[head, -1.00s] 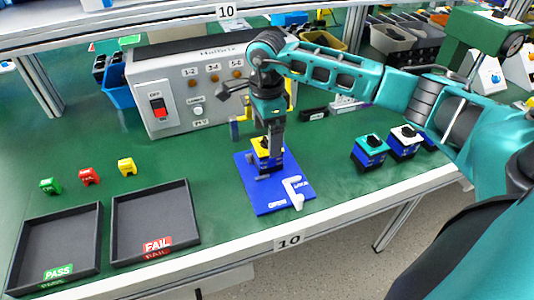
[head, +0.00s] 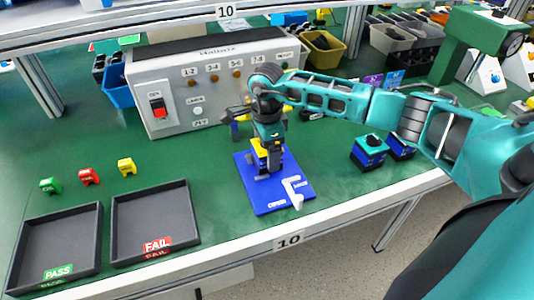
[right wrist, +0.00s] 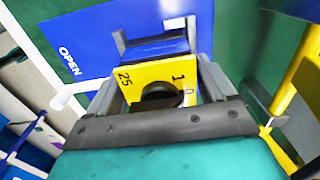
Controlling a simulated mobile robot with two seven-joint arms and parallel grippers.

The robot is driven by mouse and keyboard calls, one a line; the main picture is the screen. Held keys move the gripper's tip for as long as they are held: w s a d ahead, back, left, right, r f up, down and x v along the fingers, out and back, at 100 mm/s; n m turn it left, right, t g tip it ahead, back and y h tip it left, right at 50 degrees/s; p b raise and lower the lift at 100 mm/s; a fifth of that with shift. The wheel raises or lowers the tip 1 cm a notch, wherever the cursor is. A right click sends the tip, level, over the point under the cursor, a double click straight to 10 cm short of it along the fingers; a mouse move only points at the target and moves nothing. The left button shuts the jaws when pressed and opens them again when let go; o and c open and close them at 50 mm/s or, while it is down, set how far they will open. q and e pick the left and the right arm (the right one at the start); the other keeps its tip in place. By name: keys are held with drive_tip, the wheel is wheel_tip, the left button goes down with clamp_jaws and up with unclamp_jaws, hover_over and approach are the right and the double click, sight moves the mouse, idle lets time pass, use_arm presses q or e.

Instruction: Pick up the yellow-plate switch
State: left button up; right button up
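The yellow-plate switch (head: 257,152) has a blue body and stands on the blue fixture plate (head: 272,203). In the right wrist view, its yellow plate (right wrist: 140,78) shows the marks 25, 1 and 0 and a dark knob at its middle. My right gripper (head: 268,168) points down over the switch. Its fingers (right wrist: 160,85) lie on either side of the yellow plate, close to its edges. I cannot tell whether they press on it. The switch's lower part is partly hidden by the gripper. My left gripper is not in view.
A white handle (head: 293,190) stands on the plate's right side. A grey tester box (head: 180,100) stands behind. Two dark trays (head: 155,222) lie left, near small coloured markers (head: 88,176). A switch with a teal plate (head: 369,150) stands right. Green table between is clear.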

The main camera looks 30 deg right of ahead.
drive_tip(key=c, duration=0.9)
drive_tip(key=shift+r, duration=0.1)
